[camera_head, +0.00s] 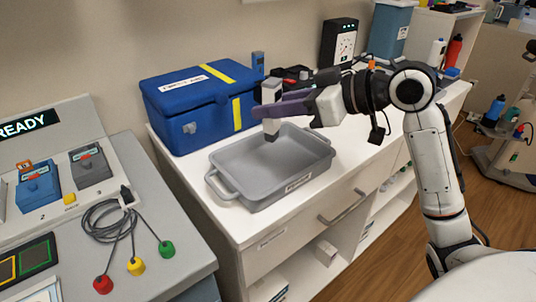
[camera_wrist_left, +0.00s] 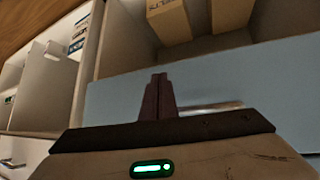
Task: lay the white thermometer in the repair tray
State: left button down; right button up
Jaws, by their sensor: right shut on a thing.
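The grey repair tray (camera_head: 232,168) sits on the white counter. Inside, it looks empty. My right gripper (camera_head: 271,108) reaches in from the right and is shut on the white thermometer (camera_head: 271,92).
A blue case (camera_head: 195,108) with yellow straps stands directly behind the tray on the left. A black device with a dial (camera_head: 340,42) and a blue-grey bin (camera_head: 390,30) stand farther back. A grey bench with a READY sign (camera_head: 28,124) and cables is at left.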

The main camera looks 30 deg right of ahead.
aim_at(277, 138)
notch_tip(277, 138, down, 7)
jog(key=shift+s+f+b, duration=0.1)
jog(key=shift+f+b, duration=0.05)
jog(key=shift+b, duration=0.5)
jog(key=shift+f, duration=0.2)
jog(key=o, duration=1.1)
jog(key=shift+c, duration=0.2)
jog(key=shift+r, duration=0.1)
jog(key=shift+r, duration=0.15)
jog(key=v, duration=1.2)
